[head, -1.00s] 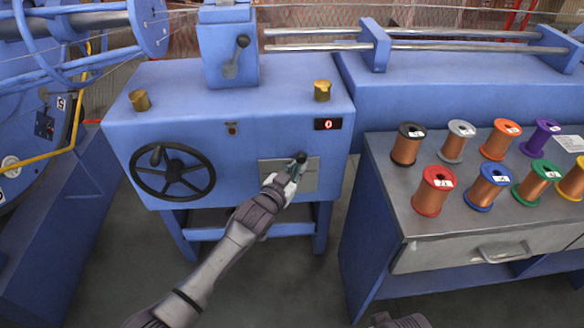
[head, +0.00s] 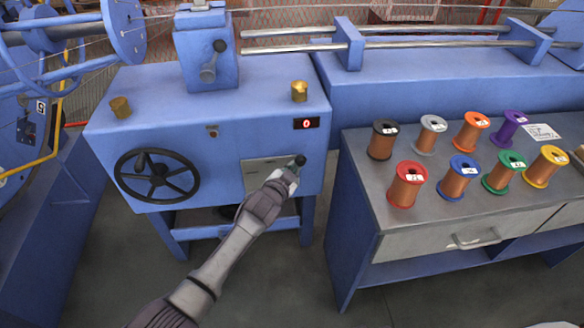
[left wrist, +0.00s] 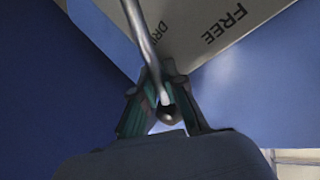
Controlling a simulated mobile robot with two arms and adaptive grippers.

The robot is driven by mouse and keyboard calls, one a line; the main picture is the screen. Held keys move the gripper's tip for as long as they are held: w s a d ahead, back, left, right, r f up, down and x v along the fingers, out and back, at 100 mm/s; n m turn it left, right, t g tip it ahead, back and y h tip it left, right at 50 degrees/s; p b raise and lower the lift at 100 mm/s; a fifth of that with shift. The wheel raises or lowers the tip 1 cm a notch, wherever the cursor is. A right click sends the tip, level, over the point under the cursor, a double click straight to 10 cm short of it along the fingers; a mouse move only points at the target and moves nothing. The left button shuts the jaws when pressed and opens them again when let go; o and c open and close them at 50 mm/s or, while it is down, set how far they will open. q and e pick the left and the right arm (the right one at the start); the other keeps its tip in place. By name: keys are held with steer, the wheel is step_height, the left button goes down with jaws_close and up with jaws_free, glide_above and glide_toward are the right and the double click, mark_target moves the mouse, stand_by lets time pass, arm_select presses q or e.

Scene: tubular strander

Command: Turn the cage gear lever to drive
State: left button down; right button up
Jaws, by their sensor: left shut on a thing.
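The lever with a black knob (head: 300,160) stands at the right edge of a pale label plate (head: 257,173) on the front of the blue cabinet (head: 215,130). My left gripper (head: 291,172) is shut on this lever near its knob. In the left wrist view the lever's metal rod (left wrist: 142,40) runs down between the fingers of the left gripper (left wrist: 160,100), with its knob (left wrist: 168,113) between them. The plate (left wrist: 200,25) there reads "FREE" and a partly hidden word starting "DRI". My right gripper is not in view.
A black handwheel (head: 156,176) is left on the cabinet front. A red display (head: 306,123) reads 0 above the lever. Another lever (head: 212,62) is on the upper housing. At right, a grey-topped bench (head: 365,190) holds several wire spools.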

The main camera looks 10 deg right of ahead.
arm_select(q)
steer(key=shift+f, duration=0.1)
steer(key=c, duration=1.5)
jaws_free()
steer(key=shift+d, duration=0.1)
steer(key=shift+s, duration=0.15)
steer(key=v, duration=1.1)
steer(key=shift+s+a, duration=0.2)
steer(key=shift+s, duration=0.15)
